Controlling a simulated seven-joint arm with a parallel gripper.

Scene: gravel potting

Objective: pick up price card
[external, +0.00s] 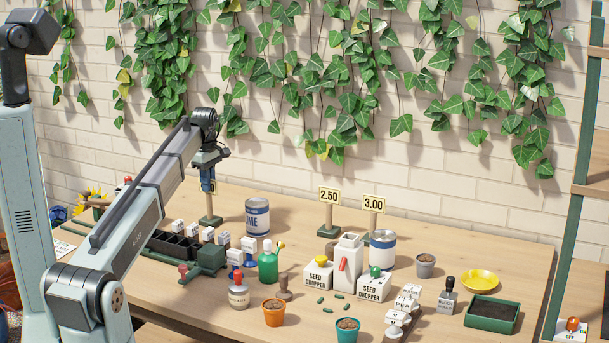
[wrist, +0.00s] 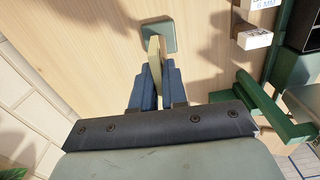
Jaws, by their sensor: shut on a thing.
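My gripper (external: 208,184) is at the back left of the table, pointing down. Its blue fingers (wrist: 157,82) are shut on a price card (wrist: 154,48), which shows as a thin pale edge between them in the wrist view. Below the card is its post (external: 210,207) and green square base (wrist: 165,38). The base looks to be on or just above the tabletop; I cannot tell which. The card's face is hidden by the fingers. Two other price cards, 2.50 (external: 329,195) and 3.00 (external: 373,204), stand upright on green bases to the right.
A blue-labelled can (external: 257,217) stands right of my gripper. A green device (external: 205,262) and black trays with white labels (external: 175,246) are in front. Bottles, seed droppers and small pots fill the middle and right. The ivy-covered brick wall is close behind.

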